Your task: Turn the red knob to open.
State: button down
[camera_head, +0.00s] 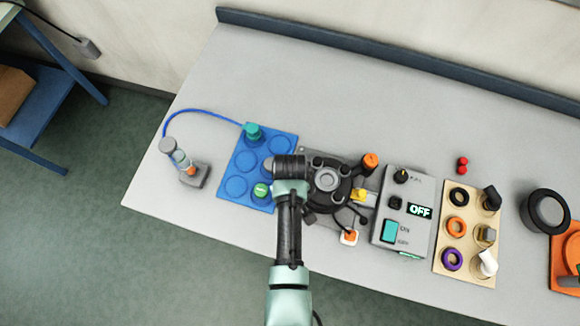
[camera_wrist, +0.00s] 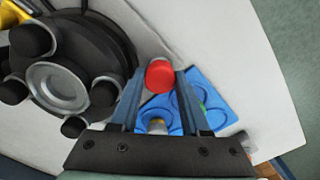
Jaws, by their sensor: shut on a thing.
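The red knob (camera_wrist: 160,76) shows in the wrist view as a round red cap between the fingertips of my gripper (camera_wrist: 160,80). The fingers are shut on it, one on each side. The dark round device with a silver centre (camera_wrist: 62,88) lies just left of the knob in the wrist view. It also shows in the head view (camera_head: 327,180), right of my arm. In the head view my arm covers the knob and the fingertips. How far the knob is turned cannot be told.
A blue tray with round recesses (camera_head: 237,187) lies left of my arm. A grey control box reading OFF (camera_head: 386,240) and a wooden board with rings (camera_head: 446,266) stand to the right. The back of the table (camera_head: 330,95) is clear.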

jog(key=shift+c, duration=1.9)
grip_release()
jog(key=shift+d, duration=0.1)
